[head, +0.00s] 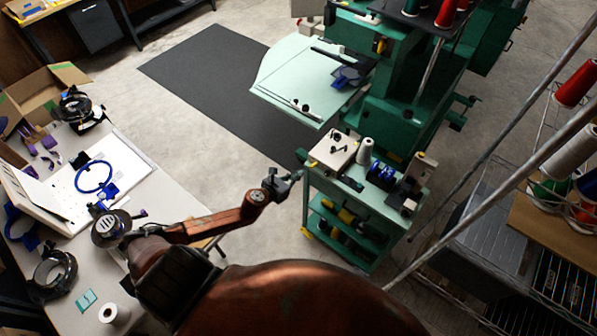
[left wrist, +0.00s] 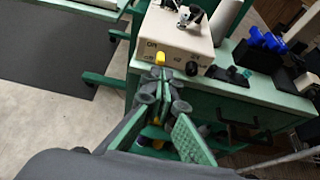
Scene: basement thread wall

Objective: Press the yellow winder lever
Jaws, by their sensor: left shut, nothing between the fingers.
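The winder is a small beige box (head: 337,150) on top of a green cart in the head view; it also shows at the top of the left wrist view (left wrist: 176,30). Its yellow lever (left wrist: 160,57) sticks out of the front face in the left wrist view. In the head view the lever is too small to make out. My left gripper (head: 299,175) is shut and empty at the left side of the cart, close to the box. In the left wrist view its fingertips (left wrist: 163,75) appear just below the lever; I cannot tell whether they touch it. My right gripper is not in view.
The green cart (head: 375,210) also carries a white cone (head: 365,151) and blue spools (head: 381,174). A green machine (head: 400,110) stands behind it. A wire rack with thread cones (head: 575,150) is at the right. A cluttered table (head: 180,205) stands at the left.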

